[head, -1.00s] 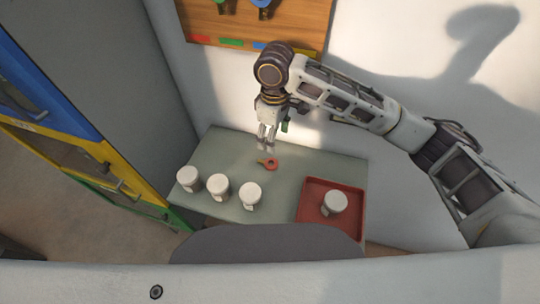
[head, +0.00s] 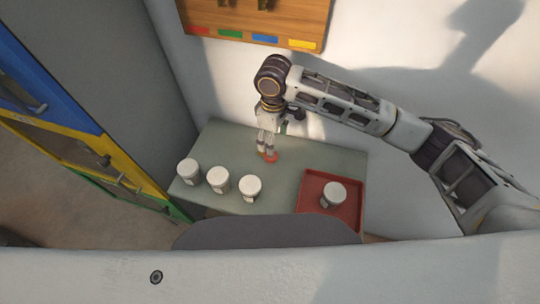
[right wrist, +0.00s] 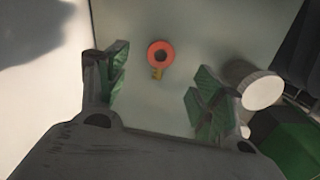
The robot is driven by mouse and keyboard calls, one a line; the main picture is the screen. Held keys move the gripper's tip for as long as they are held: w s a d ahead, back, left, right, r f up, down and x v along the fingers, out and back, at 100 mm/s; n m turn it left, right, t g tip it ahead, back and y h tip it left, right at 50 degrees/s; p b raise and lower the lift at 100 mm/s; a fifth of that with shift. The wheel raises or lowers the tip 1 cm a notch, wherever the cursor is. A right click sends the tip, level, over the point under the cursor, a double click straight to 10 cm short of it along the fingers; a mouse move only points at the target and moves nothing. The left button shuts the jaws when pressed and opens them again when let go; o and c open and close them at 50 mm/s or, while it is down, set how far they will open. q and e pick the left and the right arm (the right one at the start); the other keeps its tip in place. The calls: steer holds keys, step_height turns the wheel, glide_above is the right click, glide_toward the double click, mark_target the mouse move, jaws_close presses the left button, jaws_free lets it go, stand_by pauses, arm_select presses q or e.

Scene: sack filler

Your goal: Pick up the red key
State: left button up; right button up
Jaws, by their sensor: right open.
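The red key (head: 271,158) lies on the grey-green table (head: 225,146). It has a round red head with a hole and a short yellow shank, clear in the right wrist view (right wrist: 161,54). My right gripper (head: 267,151) points down over the key, its fingertips close to it. In the right wrist view my right gripper (right wrist: 155,95) is open and empty, with the key lying between and beyond its green-padded fingers. Whether the fingertips touch the table I cannot tell. My left gripper is not in view.
Several white-lidded jars (head: 219,180) stand along the table's near left side. A red tray (head: 312,205) at the right holds another jar (head: 333,194). A wooden board (head: 290,18) with coloured labels hangs on the wall behind. Coloured cabinet doors (head: 95,155) stand at the left.

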mark_target(272, 158)
steer(key=shift+f, duration=1.8)
steer(key=shift+s+a+f+p, duration=0.1)
steer(key=shift+f+p, duration=0.2)
steer(key=shift+f, duration=1)
steer(key=shift+a+f+p, duration=0.1)
steer(key=shift+f+p, duration=0.2)
steer(key=shift+f, duration=1)
steer(key=c, duration=1)
steer(key=shift+r+b, duration=0.55)
steer(key=shift+r, duration=4.5)
